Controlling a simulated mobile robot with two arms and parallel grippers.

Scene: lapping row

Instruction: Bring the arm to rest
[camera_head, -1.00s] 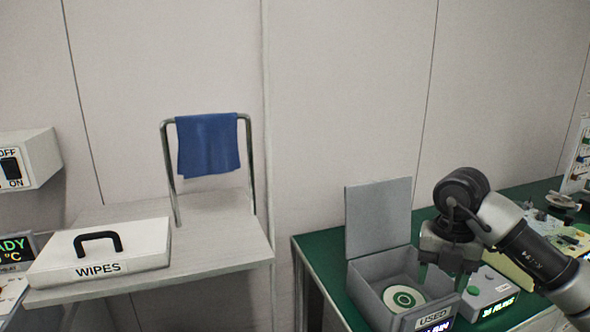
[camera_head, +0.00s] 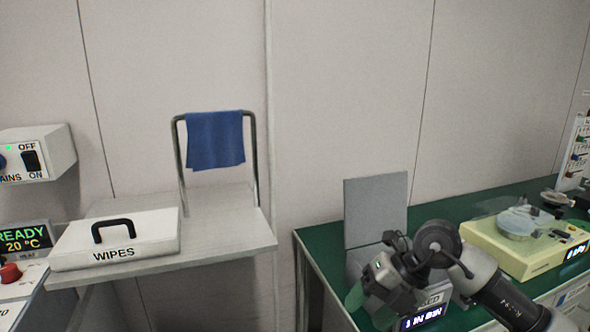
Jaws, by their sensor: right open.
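My right arm comes in from the lower right. Its right gripper (camera_head: 368,307) is over the grey lidded box marked USED (camera_head: 434,299), with its two fingers spread apart and pointing down toward the lower left. I see nothing between the fingers. The gripper and wrist hide most of the box's inside. The box's lid (camera_head: 375,209) stands open and upright behind the arm. My left gripper is not in view.
The box stands on a green-topped bench (camera_head: 315,246), with a cream machine (camera_head: 525,245) farther right. At left, a white WIPES case (camera_head: 118,240) sits on a grey shelf (camera_head: 230,225); a blue cloth (camera_head: 215,140) hangs on a rail. Wall space above is clear.

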